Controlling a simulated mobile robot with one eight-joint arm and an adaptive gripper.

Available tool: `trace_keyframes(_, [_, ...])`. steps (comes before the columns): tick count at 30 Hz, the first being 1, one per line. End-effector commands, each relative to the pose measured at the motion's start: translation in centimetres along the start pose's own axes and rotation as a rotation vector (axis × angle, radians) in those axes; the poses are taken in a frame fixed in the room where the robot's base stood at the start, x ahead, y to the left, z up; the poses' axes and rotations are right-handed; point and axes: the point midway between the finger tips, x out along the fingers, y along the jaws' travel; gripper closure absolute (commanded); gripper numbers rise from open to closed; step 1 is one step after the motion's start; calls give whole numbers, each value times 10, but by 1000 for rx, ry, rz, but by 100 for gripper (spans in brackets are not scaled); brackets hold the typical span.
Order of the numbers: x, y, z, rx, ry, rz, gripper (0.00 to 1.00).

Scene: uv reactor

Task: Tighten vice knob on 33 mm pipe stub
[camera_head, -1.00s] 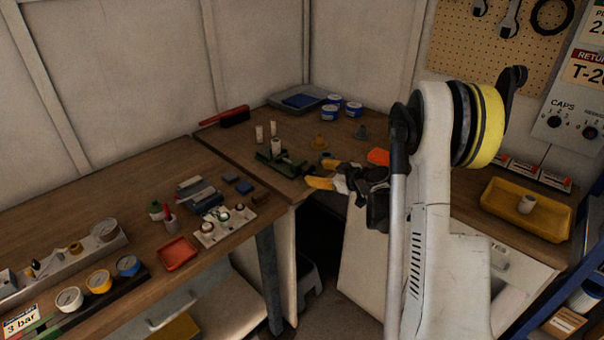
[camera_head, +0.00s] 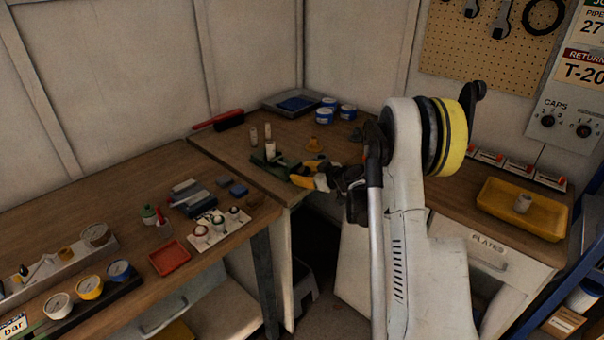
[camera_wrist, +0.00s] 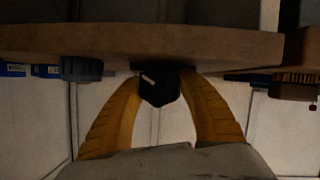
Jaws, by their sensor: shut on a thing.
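The green vice (camera_head: 259,160) sits near the front edge of the bench at the corner, with a pale upright pipe stub (camera_head: 270,149) standing in it. My gripper (camera_head: 302,178), with yellow fingers, is at the bench edge just right of the vice. In the wrist view, a black faceted knob (camera_wrist: 160,90) with a white mark lies between the two yellow fingers, which are shut on it. The knob is below a wooden bench edge in that view. The vice jaws' contact with the stub is too small to tell.
Two small pale cylinders (camera_head: 260,133) stand behind the vice, and an ochre part (camera_head: 313,144) is right of them. Blue-white tins (camera_head: 347,112) are at the back. A yellow tray (camera_head: 490,205) is on the right bench. A gap opens below the bench corner.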

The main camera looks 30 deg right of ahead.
Motion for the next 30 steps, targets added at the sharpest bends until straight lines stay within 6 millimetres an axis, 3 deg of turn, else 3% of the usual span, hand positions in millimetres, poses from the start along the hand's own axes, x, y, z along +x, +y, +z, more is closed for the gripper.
trace_keyframes(9, [0, 1, 1, 338, 0, -140, 87])
trace_keyframes(19, [0, 0, 0, 376, -1, -156, 87])
trace_keyframes(20, [0, 0, 0, 375, -1, -156, 50])
trace_keyframes(21, [0, 0, 0, 375, -1, -156, 45])
trace_keyframes(30, [-1, 1, 0, 374, 0, -155, 45])
